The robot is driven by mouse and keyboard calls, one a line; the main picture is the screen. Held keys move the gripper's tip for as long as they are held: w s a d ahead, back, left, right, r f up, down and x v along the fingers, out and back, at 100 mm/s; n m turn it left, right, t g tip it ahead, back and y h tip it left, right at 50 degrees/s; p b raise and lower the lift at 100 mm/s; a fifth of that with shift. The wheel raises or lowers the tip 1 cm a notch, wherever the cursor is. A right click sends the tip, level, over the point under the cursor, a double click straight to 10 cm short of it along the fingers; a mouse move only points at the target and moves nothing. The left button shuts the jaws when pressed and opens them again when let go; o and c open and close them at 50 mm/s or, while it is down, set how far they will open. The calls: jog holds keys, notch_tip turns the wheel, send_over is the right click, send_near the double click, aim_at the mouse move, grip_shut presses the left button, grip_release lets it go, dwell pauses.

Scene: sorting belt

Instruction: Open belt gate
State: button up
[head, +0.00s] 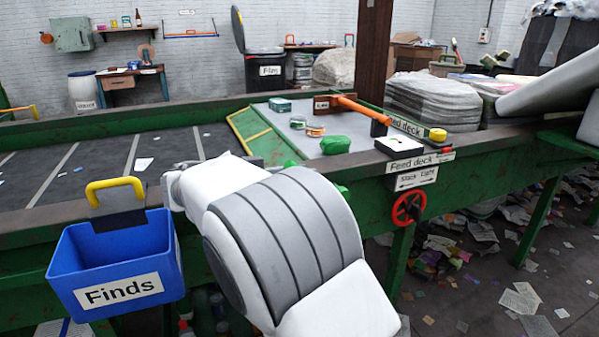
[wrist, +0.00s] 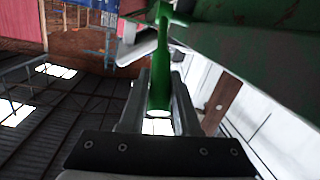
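A green bar (wrist: 160,85) with a rounded end runs between the two fingers of my gripper (wrist: 160,100) in the wrist view. The fingers lie close along both sides of it and it nearly fills the gap. In the head view my white and grey arm hides the gripper and most of what it holds; small green parts (head: 291,164) show behind the arm. The belt (head: 85,165) is dark with pale cross-strips. A green and yellow sloped frame (head: 250,135) stands between the belt and the grey feed deck (head: 360,150). Which part is the gate I cannot tell.
A blue Finds bin (head: 75,255) with a yellow handle hangs at the near rail, left of my arm. On the deck are cans, a green lump (head: 335,145) and an orange lever (head: 358,108). A red handwheel (head: 407,209) is at right; paper litters the floor.

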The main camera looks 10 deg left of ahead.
jog(key=o, duration=0.4)
jog(key=p+v, duration=0.2)
jog(key=v, duration=0.5)
jog(key=shift+s+a, duration=0.15)
